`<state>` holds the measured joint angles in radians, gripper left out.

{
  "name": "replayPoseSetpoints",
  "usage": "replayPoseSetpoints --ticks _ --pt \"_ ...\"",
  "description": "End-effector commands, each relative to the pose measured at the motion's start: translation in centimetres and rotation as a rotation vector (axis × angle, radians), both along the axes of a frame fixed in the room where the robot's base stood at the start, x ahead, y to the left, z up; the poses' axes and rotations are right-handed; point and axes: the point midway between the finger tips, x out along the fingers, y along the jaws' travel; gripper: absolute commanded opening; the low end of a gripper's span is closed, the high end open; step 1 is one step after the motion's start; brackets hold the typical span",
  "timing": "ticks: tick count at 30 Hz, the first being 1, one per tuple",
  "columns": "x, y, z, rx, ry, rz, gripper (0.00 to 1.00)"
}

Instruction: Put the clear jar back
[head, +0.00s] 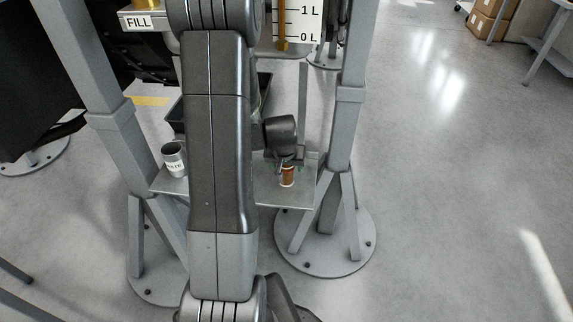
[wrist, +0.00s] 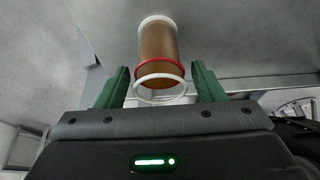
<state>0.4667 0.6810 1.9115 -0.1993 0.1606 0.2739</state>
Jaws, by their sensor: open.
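The clear jar (head: 287,176) holds brown fluid and is at the right part of the small grey shelf. In the wrist view the jar (wrist: 157,42) shows a red band, a clear ring at its near end and a white far end. My gripper (wrist: 159,75) is open, with one green finger on each side of the jar's near end and gaps visible on both sides. In the head view my gripper (head: 286,161) is just above the jar, and its fingers are too small to make out well.
A grey labelled cup (head: 174,159) stands at the shelf's left end. A dark tray (head: 177,115) is behind my arm. Grey posts (head: 346,120) flank the grey shelf (head: 290,197). A FILL sign (head: 138,22) and a litre scale (head: 303,20) are above. Open floor lies right.

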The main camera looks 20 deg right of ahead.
Motion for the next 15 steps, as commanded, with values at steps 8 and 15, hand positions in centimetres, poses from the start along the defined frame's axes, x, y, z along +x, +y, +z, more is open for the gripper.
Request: replayPoseSetpoints --ticks 8,15 --pt "-1.3 0.8 4.3 -0.003 -0.004 0.000 0.62" --pt "-2.7 1.7 8.2 -0.002 -0.003 0.000 0.62"
